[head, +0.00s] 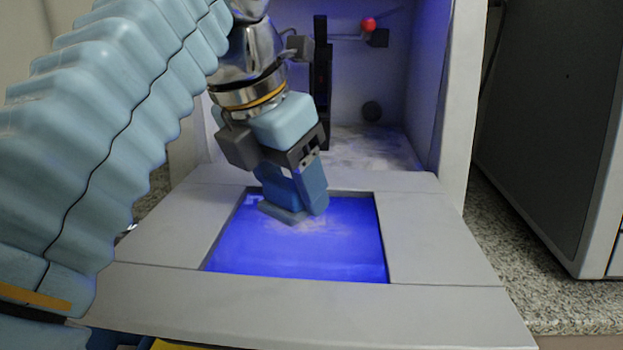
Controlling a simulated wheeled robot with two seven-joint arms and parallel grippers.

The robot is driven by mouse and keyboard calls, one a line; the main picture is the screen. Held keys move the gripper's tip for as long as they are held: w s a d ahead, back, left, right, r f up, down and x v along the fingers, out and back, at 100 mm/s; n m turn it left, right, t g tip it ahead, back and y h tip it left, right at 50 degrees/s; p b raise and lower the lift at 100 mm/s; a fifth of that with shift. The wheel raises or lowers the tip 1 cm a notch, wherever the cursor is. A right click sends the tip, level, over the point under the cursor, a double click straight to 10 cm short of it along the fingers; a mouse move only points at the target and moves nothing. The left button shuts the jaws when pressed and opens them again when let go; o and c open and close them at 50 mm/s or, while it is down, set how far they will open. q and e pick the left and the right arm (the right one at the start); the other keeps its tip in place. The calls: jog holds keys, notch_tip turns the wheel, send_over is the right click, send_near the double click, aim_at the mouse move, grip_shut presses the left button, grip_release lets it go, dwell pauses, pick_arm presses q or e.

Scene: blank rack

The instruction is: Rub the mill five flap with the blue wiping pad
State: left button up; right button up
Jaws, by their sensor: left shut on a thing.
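The mill flap (450,245) is folded down flat in front of the open mill, a grey frame around a blue-lit window (345,255). A pale dusty smear shows on the window near the pad. My left gripper (306,185) reaches down over the window and is shut on the blue wiping pad (283,211). The pad is at the window's upper middle and seems to touch it; the exact contact is hidden. My right gripper is not in view.
Behind the flap is the mill's chamber with a dusty floor (370,148), a dark upright post and a red ball knob (368,25). A dark grey cabinet (545,120) stands at the right on a speckled counter (530,265). My left arm covers the left side.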

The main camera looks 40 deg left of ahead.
aim_at(263, 200)
pick_arm(q)
jog(key=shift+s+a, duration=0.5)
jog(key=shift+a, duration=0.3)
jog(key=shift+s+a, duration=0.45)
jog(key=shift+a, duration=0.3)
jog(key=shift+w+d+f+p, duration=0.15)
jog(key=shift+w+d, duration=0.5)
jog(key=shift+d, duration=0.45)
jog(key=shift+w+d+p, duration=0.15)
jog(key=shift+w+d, duration=0.55)
jog(key=shift+d, duration=0.4)
jog(key=shift+w+d+f+p, duration=0.15)
jog(key=shift+w+d, duration=0.5)
jog(key=shift+d, duration=0.45)
jog(key=shift+w+d+r, duration=0.1)
jog(key=shift+w+d, duration=0.4)
jog(key=shift+d, duration=0.3)
jog(key=shift+w+d+r, duration=0.1)
jog(key=shift+w+d, duration=0.35)
jog(key=shift+d, duration=0.3)
jog(key=shift+s+d+r, duration=0.1)
jog(key=shift+s+d, duration=0.1)
jog(key=shift+s, duration=0.25)
jog(key=shift+s+a, duration=0.95)
jog(key=shift+a, duration=0.65)
jog(key=shift+s+a, duration=1)
jog(key=shift+a, duration=0.65)
jog(key=shift+s+a, duration=0.95)
jog(key=shift+a, duration=0.65)
jog(key=shift+d, duration=0.1)
